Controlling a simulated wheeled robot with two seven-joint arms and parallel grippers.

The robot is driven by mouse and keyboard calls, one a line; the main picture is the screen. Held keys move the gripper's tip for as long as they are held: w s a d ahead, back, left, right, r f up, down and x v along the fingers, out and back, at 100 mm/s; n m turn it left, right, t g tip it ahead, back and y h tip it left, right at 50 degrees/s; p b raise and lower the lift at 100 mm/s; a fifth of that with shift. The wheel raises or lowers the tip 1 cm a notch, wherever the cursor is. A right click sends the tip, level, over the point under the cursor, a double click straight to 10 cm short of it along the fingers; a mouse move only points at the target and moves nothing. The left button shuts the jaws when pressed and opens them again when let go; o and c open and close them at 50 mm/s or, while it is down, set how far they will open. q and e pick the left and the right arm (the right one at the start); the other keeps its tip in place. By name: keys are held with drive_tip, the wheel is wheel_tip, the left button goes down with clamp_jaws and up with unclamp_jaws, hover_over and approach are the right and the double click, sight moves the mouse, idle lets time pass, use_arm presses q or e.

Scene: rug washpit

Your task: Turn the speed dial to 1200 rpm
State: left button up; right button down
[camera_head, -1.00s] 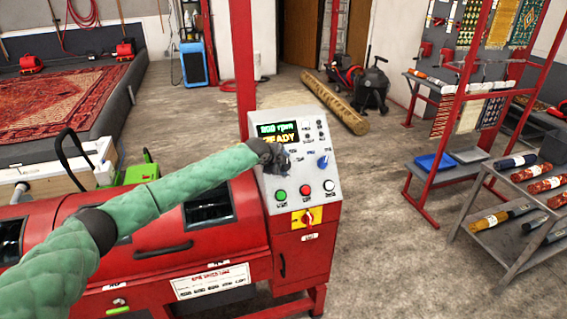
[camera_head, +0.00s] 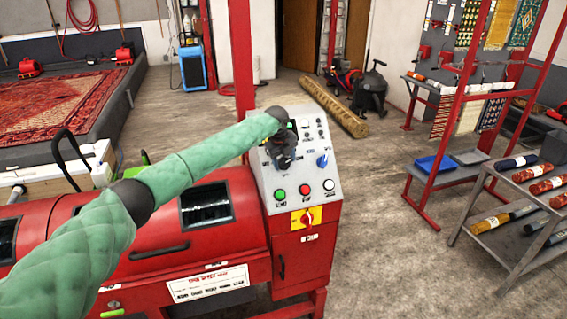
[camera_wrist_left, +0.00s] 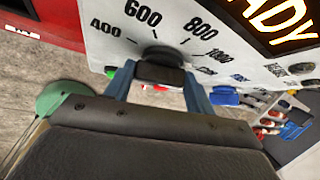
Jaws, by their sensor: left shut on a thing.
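The speed dial (camera_wrist_left: 157,56) is a dark knob on the light grey control panel (camera_head: 325,172). In the left wrist view it sits below a printed scale with 400, 600, 800 and 1000 readable; smaller marks farther right are hard to read. My left gripper (camera_wrist_left: 158,82) is shut on the dial, one blue finger on each side. In the head view my left gripper (camera_head: 284,158) covers the dial. The dial's pointer is hidden or too unclear to read. The display (camera_wrist_left: 270,20) shows part of "READY"; its rpm figure is out of view. My right gripper is not in view.
Beside the gripper is a blue knob (camera_head: 322,160). Below are green (camera_head: 280,194), red (camera_head: 305,190) and white (camera_head: 328,185) buttons and a red rotary switch (camera_head: 306,219) on yellow.

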use_arm(q)
drive_tip(key=shift+d+m+y, duration=0.15)
drive_tip(key=shift+m+y, duration=0.15)
drive_tip(key=shift+f+g, duration=0.1)
drive_tip(key=shift+g, duration=0.2)
drive_tip(key=shift+m+y, duration=0.3)
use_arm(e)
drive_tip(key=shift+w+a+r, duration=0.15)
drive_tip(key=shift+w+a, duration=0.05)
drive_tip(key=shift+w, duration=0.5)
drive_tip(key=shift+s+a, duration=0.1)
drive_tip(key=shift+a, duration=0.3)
